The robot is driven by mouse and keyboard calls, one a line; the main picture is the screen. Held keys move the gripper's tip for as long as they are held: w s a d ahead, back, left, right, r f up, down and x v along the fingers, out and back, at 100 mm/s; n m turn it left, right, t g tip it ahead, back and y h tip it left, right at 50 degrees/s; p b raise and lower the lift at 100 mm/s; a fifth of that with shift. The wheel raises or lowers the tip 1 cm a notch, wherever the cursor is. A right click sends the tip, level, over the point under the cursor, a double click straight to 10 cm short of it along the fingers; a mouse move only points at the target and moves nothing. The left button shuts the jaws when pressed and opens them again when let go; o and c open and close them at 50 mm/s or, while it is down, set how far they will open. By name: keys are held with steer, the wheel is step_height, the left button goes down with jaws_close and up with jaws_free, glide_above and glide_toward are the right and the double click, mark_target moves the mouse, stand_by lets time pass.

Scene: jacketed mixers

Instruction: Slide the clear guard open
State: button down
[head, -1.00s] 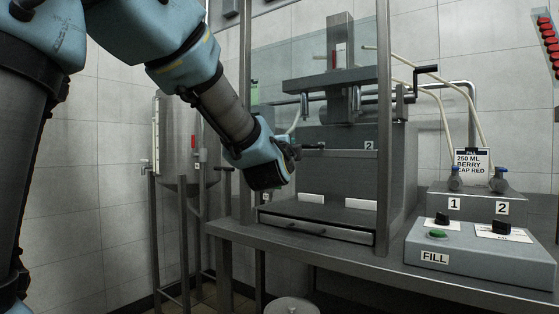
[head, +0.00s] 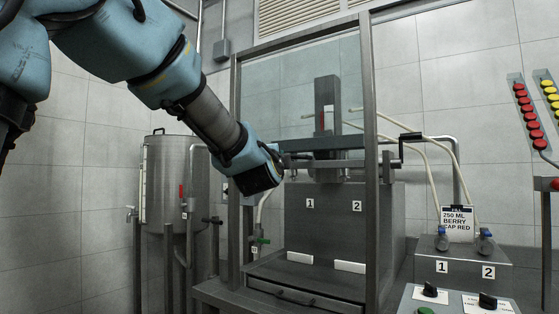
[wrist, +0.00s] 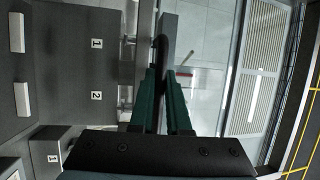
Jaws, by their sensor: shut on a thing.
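The clear guard (head: 285,100) is a see-through pane in an upright grey metal frame over the filling station. Its lower edge is above the number labels 1 and 2, with the front below it uncovered. My gripper (head: 287,157) is at the lower left part of the guard, level with a dark handle bar (head: 302,156). In the wrist view, the green fingers of my gripper (wrist: 163,76) are closed around the dark handle (wrist: 160,44). Part of the handle is hidden between the fingers.
Two white blocks (head: 349,267) lie low inside the station. The frame's right post (head: 369,170) stands close by. A control box (head: 455,303) and a valve box (head: 463,262) are at the right. A steel tank (head: 167,185) stands at the left.

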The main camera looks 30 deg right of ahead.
steer(key=c, duration=0.9)
jaws_free()
steer(key=b+v, duration=0.1)
steer(key=v, duration=0.9)
steer(key=shift+s+a+b, duration=0.25)
steer(key=shift+s+b, duration=0.1)
